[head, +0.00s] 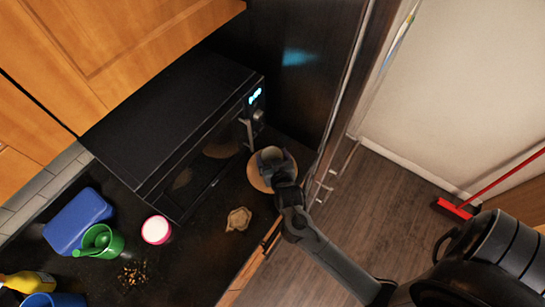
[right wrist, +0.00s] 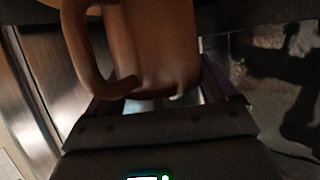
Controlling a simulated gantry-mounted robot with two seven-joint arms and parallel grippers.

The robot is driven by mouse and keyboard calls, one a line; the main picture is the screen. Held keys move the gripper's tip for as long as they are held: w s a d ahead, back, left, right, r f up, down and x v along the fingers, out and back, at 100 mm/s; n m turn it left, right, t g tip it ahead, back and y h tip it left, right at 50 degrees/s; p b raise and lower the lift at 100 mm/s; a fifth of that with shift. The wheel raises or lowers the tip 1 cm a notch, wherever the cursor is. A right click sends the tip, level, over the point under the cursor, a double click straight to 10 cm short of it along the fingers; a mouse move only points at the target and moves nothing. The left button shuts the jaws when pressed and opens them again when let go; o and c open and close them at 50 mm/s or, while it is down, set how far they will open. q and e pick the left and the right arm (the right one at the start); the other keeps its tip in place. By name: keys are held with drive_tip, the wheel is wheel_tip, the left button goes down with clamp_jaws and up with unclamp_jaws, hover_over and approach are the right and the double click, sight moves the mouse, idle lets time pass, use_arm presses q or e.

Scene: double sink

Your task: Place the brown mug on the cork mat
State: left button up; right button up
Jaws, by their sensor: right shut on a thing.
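The brown mug (head: 271,155) is at the right gripper, over the round tan cork mat (head: 255,178) on the dark counter. From above I cannot tell whether its base touches the mat. In the right wrist view the brown mug (right wrist: 160,45) fills the top middle, its handle to the left. My right gripper (head: 281,169) is shut on the mug and covers part of it and the mat's right side. The right gripper (right wrist: 165,92) also shows in the wrist view, fingers either side of the mug. My left gripper is not in view.
A black microwave (head: 165,125) stands left of the mat. The counter edge runs close on the right.

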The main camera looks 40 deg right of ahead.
drive_tip(key=shift+f, duration=0.1)
drive_tip(key=o, duration=1.1)
drive_tip(key=shift+c, duration=0.2)
